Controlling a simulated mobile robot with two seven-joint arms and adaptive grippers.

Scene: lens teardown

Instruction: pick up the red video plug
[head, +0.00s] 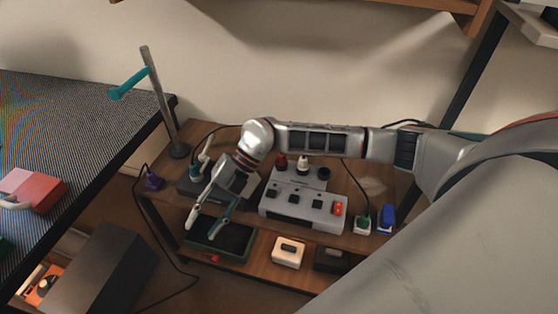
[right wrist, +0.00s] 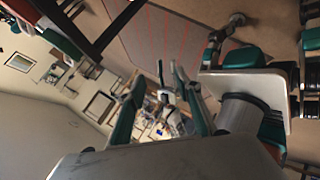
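My right gripper (head: 202,230) reaches in from the right over the wooden bench. Its two fingers are apart, with nothing visible between them. The right wrist view also shows this gripper (right wrist: 160,90) with its teal fingers spread. Its tips are above or beside a green-rimmed dark tray (head: 190,246); the exact height is hard to tell. A small red piece (head: 212,258) shows at the tray's front, below the fingertips. It may be the red video plug, but it is too small to be sure. My left gripper is not in view.
A grey control box (head: 300,208) with knobs and buttons stands right of the gripper. A purple plug (head: 153,181), a green-and-white plug (head: 362,226) and a blue block (head: 386,219) are on the bench. A metal post (head: 160,95) rises at left. A white block (head: 289,252) sits in front.

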